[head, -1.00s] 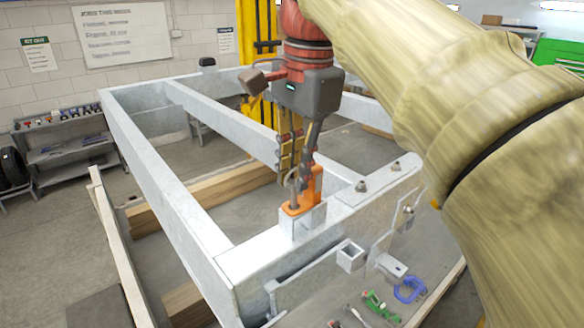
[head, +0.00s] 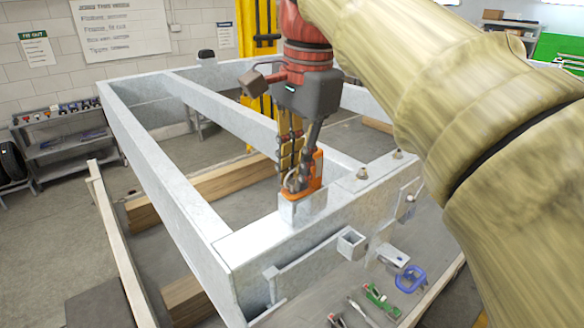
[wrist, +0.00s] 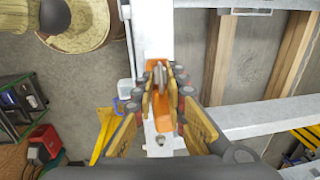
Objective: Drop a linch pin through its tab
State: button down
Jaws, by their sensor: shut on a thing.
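My gripper (head: 296,172) points down over the near end rail of the pale metal trailer frame (head: 330,232). It is shut on a small grey metal piece with a ring, apparently the linch pin (head: 291,183). In the wrist view the grey piece (wrist: 159,74) shows between the fingertips. An orange bracket (head: 316,178) stands on a pale block (head: 303,212) on the rail, right at the fingertips. It also shows in the wrist view (wrist: 155,64). The pin's lower end is hidden, so I cannot tell whether it sits in a hole; no separate tab is clear.
Two bolts (head: 362,174) stand on the rail to the right. A square tube socket (head: 352,244) and plates stick out from its front. Clamps, green (head: 376,294) and blue (head: 411,279), lie below. Wooden beams (head: 215,188) lie under the frame.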

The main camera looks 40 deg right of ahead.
jog(key=shift+f, duration=0.2)
jog(key=c, duration=1.7)
grip_release()
jog(key=shift+c, duration=0.2)
notch_tip(320, 180, up, 7)
jog(key=shift+s+r, duration=0.2)
jog(key=shift+s, duration=0.25)
